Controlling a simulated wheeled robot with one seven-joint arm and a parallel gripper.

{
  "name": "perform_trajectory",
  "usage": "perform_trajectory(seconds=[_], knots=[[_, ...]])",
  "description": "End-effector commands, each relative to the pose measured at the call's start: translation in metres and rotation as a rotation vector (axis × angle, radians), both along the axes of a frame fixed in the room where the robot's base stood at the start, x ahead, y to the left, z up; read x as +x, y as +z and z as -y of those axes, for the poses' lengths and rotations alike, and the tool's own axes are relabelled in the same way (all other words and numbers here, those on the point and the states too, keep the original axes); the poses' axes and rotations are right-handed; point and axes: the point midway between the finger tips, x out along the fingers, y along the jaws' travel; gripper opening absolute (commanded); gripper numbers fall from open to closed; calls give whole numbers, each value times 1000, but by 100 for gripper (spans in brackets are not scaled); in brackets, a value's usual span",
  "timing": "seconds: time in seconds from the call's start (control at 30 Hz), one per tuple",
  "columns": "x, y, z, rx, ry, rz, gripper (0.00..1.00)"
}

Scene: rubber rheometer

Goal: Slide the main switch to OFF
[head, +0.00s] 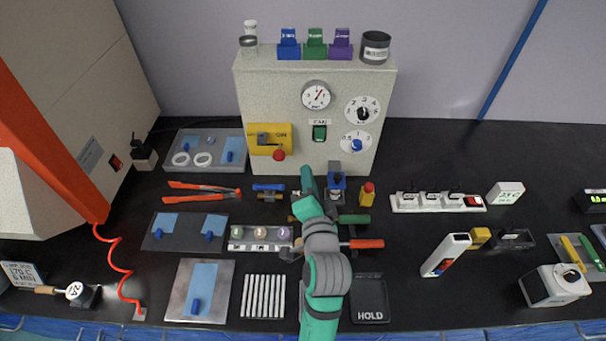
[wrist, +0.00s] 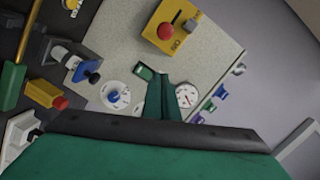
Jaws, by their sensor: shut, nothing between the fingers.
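A yellow switch plate (head: 271,139) with a grey slider (head: 263,139) is on the left of the front of the beige cabinet. The slider sits toward the plate's left side; its lettering is too small to read surely. A red knob (head: 279,154) is at the plate's lower edge. In the wrist view the yellow plate (wrist: 185,37) is at the top, tilted. My gripper (head: 306,170) is in front of the cabinet, below and right of the plate. In the wrist view my gripper (wrist: 165,82) is shut and empty, with its tips appearing between the green rocker and a dial, apart from the plate.
The cabinet (head: 250,95) also bears a green rocker (head: 319,132), a blue knob (head: 356,145) and dials. Tins and coloured clips stand on top. Orange-handled pliers (head: 205,189) lie left.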

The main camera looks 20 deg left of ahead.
Motion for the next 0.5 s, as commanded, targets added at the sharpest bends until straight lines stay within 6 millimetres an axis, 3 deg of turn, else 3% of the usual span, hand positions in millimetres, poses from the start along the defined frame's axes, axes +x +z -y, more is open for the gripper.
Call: perform_trajectory(seconds=[0.4,0.5], knots=[[71,-8,-32,-1,1,1,0],[69,-16,-46,0,3,-1,0]])
